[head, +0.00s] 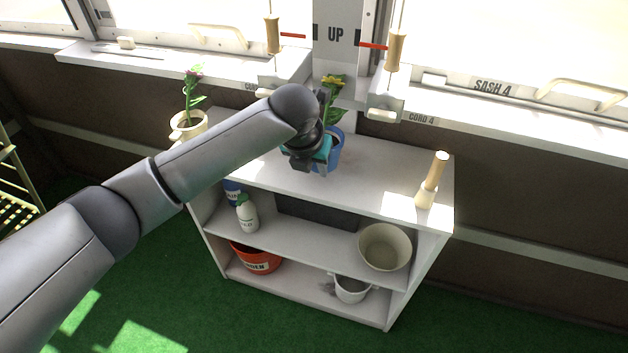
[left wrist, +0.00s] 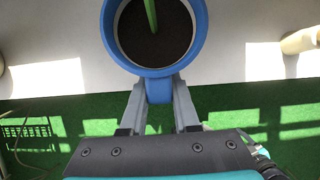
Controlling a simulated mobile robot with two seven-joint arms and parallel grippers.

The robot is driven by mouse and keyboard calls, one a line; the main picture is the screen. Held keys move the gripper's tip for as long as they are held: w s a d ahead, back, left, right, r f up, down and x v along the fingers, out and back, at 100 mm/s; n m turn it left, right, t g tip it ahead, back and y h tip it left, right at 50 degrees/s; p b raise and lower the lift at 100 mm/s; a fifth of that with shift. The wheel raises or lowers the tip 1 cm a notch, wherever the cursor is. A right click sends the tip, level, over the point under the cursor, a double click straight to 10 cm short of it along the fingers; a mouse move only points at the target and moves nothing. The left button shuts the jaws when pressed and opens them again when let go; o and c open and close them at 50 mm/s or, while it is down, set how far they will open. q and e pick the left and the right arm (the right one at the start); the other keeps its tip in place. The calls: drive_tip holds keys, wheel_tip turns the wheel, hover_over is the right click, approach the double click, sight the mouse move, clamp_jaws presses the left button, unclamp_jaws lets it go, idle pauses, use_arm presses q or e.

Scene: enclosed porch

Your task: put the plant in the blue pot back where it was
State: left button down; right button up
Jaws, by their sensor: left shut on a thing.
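The blue pot (head: 336,148) holds a green plant with a yellow flower (head: 333,84). It is upright at the top of the white shelf unit (head: 385,178), near its middle; I cannot tell whether its base touches the board. My left gripper (head: 318,158) is at the pot's near side, partly hidden by my arm. In the left wrist view, the left gripper (left wrist: 159,98) has its two fingers shut on a blue tab below the rim of the blue pot (left wrist: 197,42). Dark soil and a green stem show inside. My right gripper is not in view.
A cream pot with a pink-flowered plant (head: 190,122) stands at the top board's left end. A wooden-handled brush (head: 432,180) stands at the right end. Bare board lies between the blue pot and the brush. Wooden cord pulls (head: 395,52) hang behind, by the sill.

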use_arm(q)
drive_tip(key=shift+f+b, duration=0.65)
drive_tip(key=shift+f, duration=1.15)
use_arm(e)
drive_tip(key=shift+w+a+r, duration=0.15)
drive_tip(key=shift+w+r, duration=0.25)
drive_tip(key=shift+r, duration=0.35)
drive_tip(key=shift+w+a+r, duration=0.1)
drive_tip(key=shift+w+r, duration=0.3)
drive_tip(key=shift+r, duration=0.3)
use_arm(q)
drive_tip(key=shift+f, duration=0.1)
drive_tip(key=c, duration=0.7)
unclamp_jaws()
drive_tip(key=shift+f, duration=0.1)
drive_tip(key=shift+o, duration=0.2)
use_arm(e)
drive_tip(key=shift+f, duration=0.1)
use_arm(q)
drive_tip(key=shift+s+r, duration=0.15)
drive_tip(key=shift+r, duration=0.35)
drive_tip(key=p+v, duration=0.5)
drive_tip(key=v, duration=0.6)
drive_tip(key=shift+r, duration=0.2)
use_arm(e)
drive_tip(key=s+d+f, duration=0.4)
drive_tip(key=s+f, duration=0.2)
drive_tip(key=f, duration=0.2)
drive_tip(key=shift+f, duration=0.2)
